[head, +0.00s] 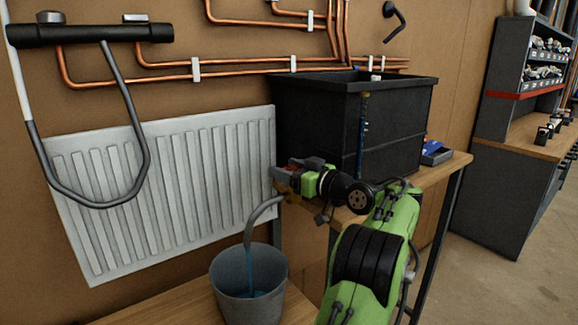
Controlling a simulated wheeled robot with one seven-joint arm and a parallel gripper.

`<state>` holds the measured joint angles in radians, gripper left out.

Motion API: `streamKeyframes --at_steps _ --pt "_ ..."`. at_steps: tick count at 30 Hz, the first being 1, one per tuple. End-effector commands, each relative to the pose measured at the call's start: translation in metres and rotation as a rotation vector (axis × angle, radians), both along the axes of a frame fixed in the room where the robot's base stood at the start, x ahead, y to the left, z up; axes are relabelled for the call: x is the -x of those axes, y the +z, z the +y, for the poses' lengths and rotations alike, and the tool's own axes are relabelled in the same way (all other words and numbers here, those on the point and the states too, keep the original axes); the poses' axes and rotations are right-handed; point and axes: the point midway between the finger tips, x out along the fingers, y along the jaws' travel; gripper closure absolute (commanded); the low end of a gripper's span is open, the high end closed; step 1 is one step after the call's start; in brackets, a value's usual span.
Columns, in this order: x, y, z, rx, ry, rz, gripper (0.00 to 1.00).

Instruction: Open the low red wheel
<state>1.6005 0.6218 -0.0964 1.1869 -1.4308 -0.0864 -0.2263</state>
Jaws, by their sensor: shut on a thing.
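My gripper (284,178) reaches left, in front of the right edge of the white radiator, beside the black tank. Its jaws are shut on the low red wheel, of which only small red patches (314,163) show between the dark and green parts of my gripper. The wheel's turn angle cannot be read. A grey curved spout (263,212) comes down from just below my gripper toward a grey bucket (236,284). A blue stream (251,264) runs from the spout's end into the bucket, where blue water (264,294) shows.
The white ribbed radiator (160,190) hangs on the brown wall. The black tank (390,125) stands on a wooden bench (458,160) with a blue-and-grey box (436,153). Copper pipes (230,72) and a black bar with a hanging hose (145,150) are above. Floor at right is clear.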

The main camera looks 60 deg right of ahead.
Motion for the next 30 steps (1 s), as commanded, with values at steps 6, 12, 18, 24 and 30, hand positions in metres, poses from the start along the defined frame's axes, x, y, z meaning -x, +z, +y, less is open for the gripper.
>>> streamKeyframes --at_steps 6,12,18,24,30 --pt "-0.0006 0.0063 0.0010 0.012 0.030 -0.010 0.67" --pt "-0.0011 0.0063 0.0015 0.013 0.035 -0.009 0.67" --pt "-0.0014 0.0065 0.0017 0.014 0.035 -0.009 0.35" --pt "-0.0018 0.0061 0.0022 0.012 0.037 -0.008 0.11" --pt "-0.0011 0.0035 0.0015 0.006 0.036 -0.005 0.11"
